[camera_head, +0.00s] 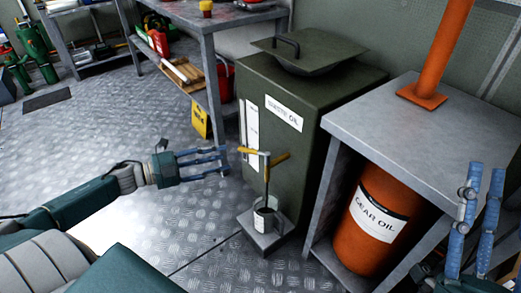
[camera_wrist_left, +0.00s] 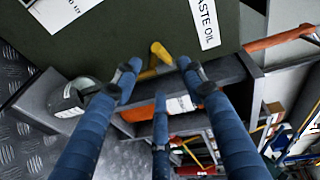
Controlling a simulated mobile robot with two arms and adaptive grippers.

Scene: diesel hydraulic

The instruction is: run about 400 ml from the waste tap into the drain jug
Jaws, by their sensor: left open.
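The dark green waste oil tank (camera_head: 313,158) stands on the floor, labelled "WASTE OIL". Its waste tap (camera_head: 267,158) has a yellow lever-like handle and a thin spout running down. The drain jug (camera_head: 264,220), small with a white scale, stands under it on a low grey block; its fill level is too small to read. My left gripper (camera_head: 226,163) is open and empty, left of the tap handle and apart from it. In the left wrist view the yellow handle (camera_wrist_left: 157,56) shows beyond the fingertips and the jug (camera_wrist_left: 70,100) at left. My right gripper (camera_head: 481,192) is open at the right edge.
A grey bench (camera_head: 425,120) stands right of the tank with an orange gear oil drum (camera_head: 370,215) beneath.

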